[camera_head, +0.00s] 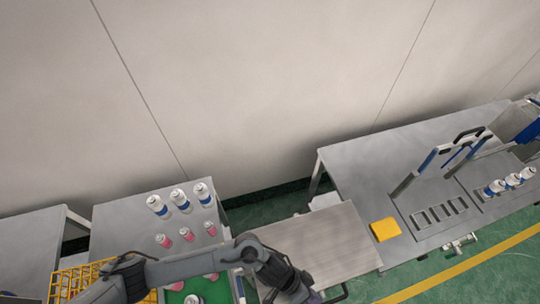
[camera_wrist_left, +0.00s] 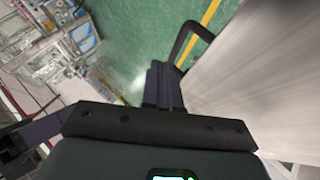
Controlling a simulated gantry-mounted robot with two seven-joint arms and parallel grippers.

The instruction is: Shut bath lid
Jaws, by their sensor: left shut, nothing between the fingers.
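A flat grey metal panel (camera_head: 318,243), which looks like the bath lid, lies level or nearly so between the two tables. I cannot tell whether it is fully down. Its dark bar handle shows in the left wrist view (camera_wrist_left: 184,36) at the edge of the panel (camera_wrist_left: 256,75). My left gripper (camera_head: 312,296) is at the panel's near edge, low in the head view, beside the handle. Its fingers (camera_wrist_left: 163,86) are shut and empty in the left wrist view. The bath's inside is hidden. My right gripper is not in view.
White-blue cans (camera_head: 181,201) and pink-white cans (camera_head: 187,234) stand on the left table, near a yellow rack (camera_head: 72,281). The right table holds a yellow block (camera_head: 385,229), a lever fixture (camera_head: 427,160) and more cans (camera_head: 513,180). A wall stands behind.

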